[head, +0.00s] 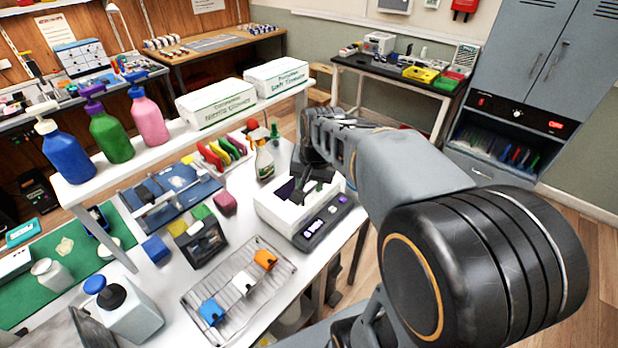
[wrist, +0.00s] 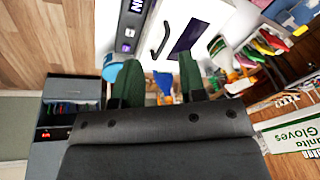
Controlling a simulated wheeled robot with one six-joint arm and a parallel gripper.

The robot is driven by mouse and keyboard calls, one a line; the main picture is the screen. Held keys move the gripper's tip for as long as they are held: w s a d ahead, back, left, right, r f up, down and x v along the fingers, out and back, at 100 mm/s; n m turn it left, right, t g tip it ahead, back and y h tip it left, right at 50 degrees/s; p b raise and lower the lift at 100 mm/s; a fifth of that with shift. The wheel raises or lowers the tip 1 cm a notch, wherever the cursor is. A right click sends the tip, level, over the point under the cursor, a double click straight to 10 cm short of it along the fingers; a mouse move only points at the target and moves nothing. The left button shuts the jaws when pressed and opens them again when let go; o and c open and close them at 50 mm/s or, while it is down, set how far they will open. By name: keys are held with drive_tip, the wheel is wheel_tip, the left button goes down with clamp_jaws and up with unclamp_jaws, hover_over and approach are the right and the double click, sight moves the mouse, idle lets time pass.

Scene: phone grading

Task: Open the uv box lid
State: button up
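The UV box is a white box (head: 272,209) on the white bench, with a dark panel with purple lit displays (head: 325,217) along its front. Its lid (head: 334,185) appears closed, with a dark purple window; my gripper hides part of it. The lid also shows in the wrist view (wrist: 212,13), with the purple window (wrist: 188,38) and a thin black handle (wrist: 160,41). My gripper (head: 304,192) is over the lid. In the wrist view my gripper (wrist: 158,66) is open, its two dark green fingers apart. The handle appears between and just beyond the fingertips; contact cannot be told.
A spray bottle (head: 264,160) and coloured cards (head: 222,153) stand behind the box. A wire rack (head: 232,306) with small coloured blocks lies in front. A raised shelf with a Nitrile Gloves box (head: 217,103) runs behind. Open floor lies right of the bench.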

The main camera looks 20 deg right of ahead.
sight(314, 187)
drive_tip(key=w+d+m+p, duration=0.2)
drive_tip(key=w+d+m, duration=0.4)
drive_tip(key=w+d, duration=0.25)
drive_tip(key=shift+m+g+y, duration=0.3)
drive_tip(key=shift+g+y, duration=0.1)
drive_tip(key=w+f, duration=0.1)
drive_tip(key=f, duration=0.3)
drive_tip(key=w+f+p, duration=0.1)
drive_tip(key=f, duration=0.3)
drive_tip(key=a+f, duration=0.1)
drive_tip(key=f, duration=0.4)
drive_tip(key=shift+w+a+f+p, duration=0.1)
drive_tip(key=shift+w+p, duration=0.2)
drive_tip(key=shift+w, duration=0.1)
drive_tip(key=shift+w+f, duration=0.1)
drive_tip(key=shift+f, duration=0.5)
clamp_jaws()
